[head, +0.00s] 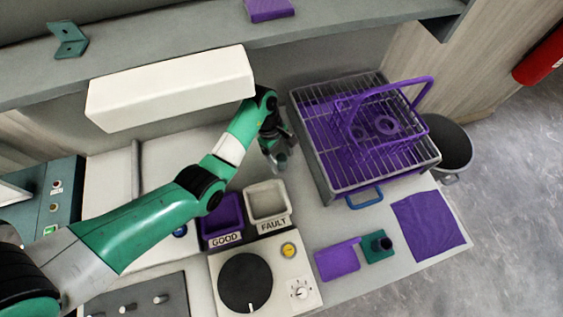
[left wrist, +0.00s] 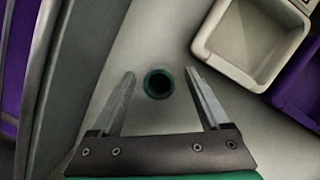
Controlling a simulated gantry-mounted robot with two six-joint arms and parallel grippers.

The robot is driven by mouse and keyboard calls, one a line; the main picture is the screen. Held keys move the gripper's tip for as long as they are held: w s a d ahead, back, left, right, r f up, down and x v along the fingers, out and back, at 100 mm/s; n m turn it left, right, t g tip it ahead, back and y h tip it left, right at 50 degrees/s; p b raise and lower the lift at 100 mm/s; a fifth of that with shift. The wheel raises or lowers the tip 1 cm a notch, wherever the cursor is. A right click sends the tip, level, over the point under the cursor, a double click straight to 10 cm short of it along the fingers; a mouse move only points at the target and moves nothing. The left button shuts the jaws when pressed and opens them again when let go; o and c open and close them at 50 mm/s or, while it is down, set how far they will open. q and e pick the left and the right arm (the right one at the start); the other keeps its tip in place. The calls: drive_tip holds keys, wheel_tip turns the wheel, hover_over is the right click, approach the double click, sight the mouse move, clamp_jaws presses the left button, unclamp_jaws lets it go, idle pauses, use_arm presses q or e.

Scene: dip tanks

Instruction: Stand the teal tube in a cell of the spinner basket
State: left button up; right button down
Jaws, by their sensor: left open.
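In the left wrist view, the teal tube (left wrist: 159,84) shows end-on as a round teal ring with a dark opening, on the pale bench. My left gripper (left wrist: 160,82) is open, with one finger on either side of the ring and a gap on both sides. In the head view my left gripper (head: 277,160) points down between the tank and the trays; the tube is not clear there. The purple basket with a tall handle (head: 418,83), apparently the spinner basket, sits on the wire rack at right. Its cells are hard to make out. My right gripper is not in view.
A wire-topped tank (head: 327,165) with a blue handle stands right of my gripper. A purple GOOD tray (head: 222,216) and a white FAULT tray (head: 267,203) lie in front.

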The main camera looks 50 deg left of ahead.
use_arm(q)
drive_tip(key=shift+f, duration=0.3)
drive_tip(key=shift+r, duration=0.1)
clamp_jaws()
